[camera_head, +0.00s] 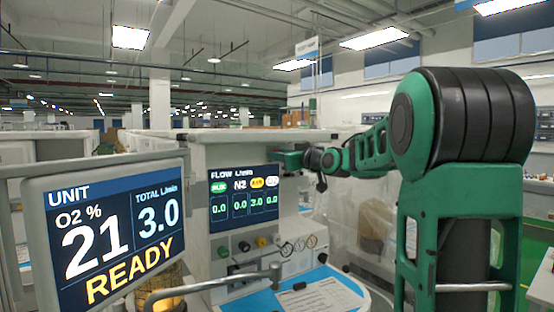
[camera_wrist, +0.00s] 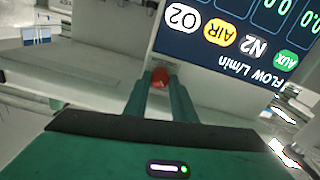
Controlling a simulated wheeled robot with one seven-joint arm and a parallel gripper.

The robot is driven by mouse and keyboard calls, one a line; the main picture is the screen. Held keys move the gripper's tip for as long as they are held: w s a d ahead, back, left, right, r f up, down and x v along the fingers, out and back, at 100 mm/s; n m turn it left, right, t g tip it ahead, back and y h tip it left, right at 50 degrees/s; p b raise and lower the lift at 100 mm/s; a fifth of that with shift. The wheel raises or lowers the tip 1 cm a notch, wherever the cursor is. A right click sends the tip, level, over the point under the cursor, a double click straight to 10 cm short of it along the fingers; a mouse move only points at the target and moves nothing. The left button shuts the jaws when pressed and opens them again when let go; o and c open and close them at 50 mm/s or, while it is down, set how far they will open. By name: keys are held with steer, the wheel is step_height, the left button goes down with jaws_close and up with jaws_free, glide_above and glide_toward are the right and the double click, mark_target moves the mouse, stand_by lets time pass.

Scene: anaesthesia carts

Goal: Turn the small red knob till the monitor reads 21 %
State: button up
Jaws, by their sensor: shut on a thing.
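The small red knob (camera_wrist: 160,76) shows in the wrist view between the tips of my two green fingers, beside the flow display. My gripper (camera_wrist: 160,88) is shut on it. In the head view my gripper (camera_head: 289,158) reaches to the upper right corner of the flow display, and the knob is hidden there. The monitor (camera_head: 117,236) at the left reads O2 21 %, total 3.0 L/min and READY.
The flow display (camera_head: 243,213) shows 0.0, 0.0, 3.0 and 0.0. Below it are several dark, green and yellow knobs and small gauges (camera_head: 298,246). A metal rail (camera_head: 215,283) and a blue worktop with a paper (camera_head: 322,297) lie in front.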

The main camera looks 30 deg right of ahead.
steer(key=o, duration=1.1)
steer(key=shift+c, duration=0.2)
steer(key=s, duration=1)
steer(key=shift+s+d, duration=0.15)
steer(key=shift+s, duration=0.2)
steer(key=shift+f, duration=0.1)
